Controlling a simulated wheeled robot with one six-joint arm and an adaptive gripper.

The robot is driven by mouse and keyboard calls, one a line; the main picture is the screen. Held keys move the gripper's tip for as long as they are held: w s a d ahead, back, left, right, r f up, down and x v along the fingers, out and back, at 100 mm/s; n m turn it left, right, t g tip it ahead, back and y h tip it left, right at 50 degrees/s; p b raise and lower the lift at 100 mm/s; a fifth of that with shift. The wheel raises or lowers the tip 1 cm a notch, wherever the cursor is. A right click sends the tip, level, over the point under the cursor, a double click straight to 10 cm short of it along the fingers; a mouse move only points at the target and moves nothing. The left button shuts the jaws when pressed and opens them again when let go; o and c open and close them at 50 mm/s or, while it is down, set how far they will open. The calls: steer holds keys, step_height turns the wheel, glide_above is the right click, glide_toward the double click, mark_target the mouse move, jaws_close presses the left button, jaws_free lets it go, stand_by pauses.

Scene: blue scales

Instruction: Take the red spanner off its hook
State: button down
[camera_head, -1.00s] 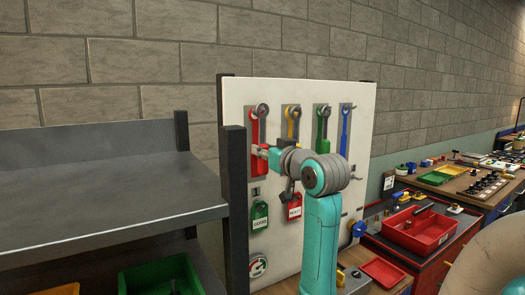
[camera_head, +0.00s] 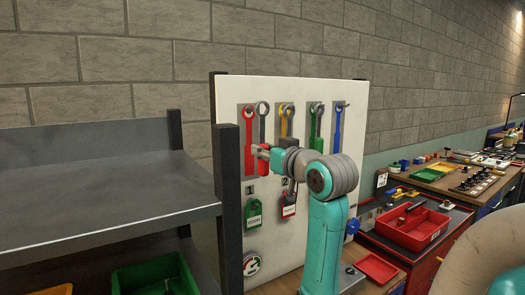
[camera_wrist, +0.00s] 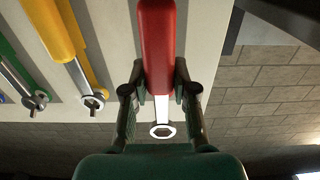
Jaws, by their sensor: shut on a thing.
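The red spanner (camera_head: 263,125) stands upright at the left of the white tool board (camera_head: 233,100), its ring end up and to the right of a red painted outline (camera_head: 249,135). In the head view it stands out a little from the board; I cannot tell whether its ring is clear of the hook. My gripper (camera_head: 260,153) is at the spanner's lower part. In the wrist view my gripper (camera_wrist: 157,88) is shut on the red handle of the spanner (camera_wrist: 157,45), with one finger on each side.
A yellow spanner (camera_head: 283,122), a green one (camera_head: 313,128) and a blue one (camera_head: 338,125) hang to the right. Green (camera_head: 254,213) and red (camera_head: 288,207) tags hang below. A dark post (camera_head: 228,190) and grey shelf (camera_head: 100,190) stand close on the left.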

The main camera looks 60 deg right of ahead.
steer(key=shift+v, duration=1.7)
steer(key=shift+r, duration=0.1)
